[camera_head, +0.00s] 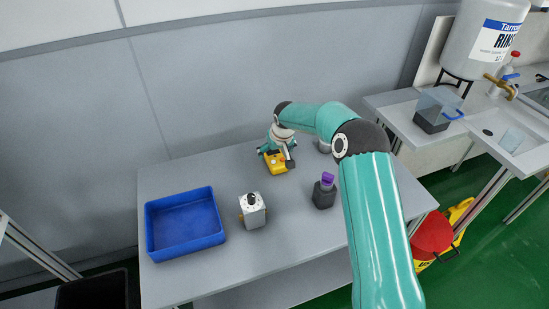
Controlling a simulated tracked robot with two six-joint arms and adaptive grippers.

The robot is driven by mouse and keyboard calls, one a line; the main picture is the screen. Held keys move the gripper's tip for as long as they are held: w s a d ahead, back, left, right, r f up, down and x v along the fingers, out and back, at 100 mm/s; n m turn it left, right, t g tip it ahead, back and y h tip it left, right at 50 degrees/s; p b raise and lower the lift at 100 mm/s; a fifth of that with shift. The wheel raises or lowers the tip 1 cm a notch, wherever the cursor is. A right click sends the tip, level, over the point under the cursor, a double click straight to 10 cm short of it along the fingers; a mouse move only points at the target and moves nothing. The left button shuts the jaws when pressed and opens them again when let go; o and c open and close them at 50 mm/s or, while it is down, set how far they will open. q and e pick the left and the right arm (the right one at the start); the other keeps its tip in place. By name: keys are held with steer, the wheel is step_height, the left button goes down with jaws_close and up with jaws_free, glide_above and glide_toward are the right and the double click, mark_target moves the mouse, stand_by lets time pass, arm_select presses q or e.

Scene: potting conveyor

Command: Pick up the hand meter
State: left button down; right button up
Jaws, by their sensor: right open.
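A small yellow device with a grey top, which looks like the hand meter (274,167), lies near the back middle of the grey table. My right gripper (278,156) is open and points down right over it, covering part of it. One dark finger shows at the right side of the device. I cannot tell whether the fingers touch it. My left gripper is not in view.
A blue tray (186,248) stands on the table (280,255) at left. A grey-white box with a dark knob (252,211) stands at the middle front. A dark bottle with a purple top (324,192) stands to the right, and a grey cylinder (323,146) stands behind, partly hidden by my arm.

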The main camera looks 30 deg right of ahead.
mark_target(275, 156)
steer(key=p+x, duration=0.1)
steer(key=x, duration=0.3)
steer(key=shift+s+d+f, duration=0.15)
steer(key=shift+d, duration=0.05)
steer(key=shift+c, duration=0.4)
steer(key=c, duration=1.3)
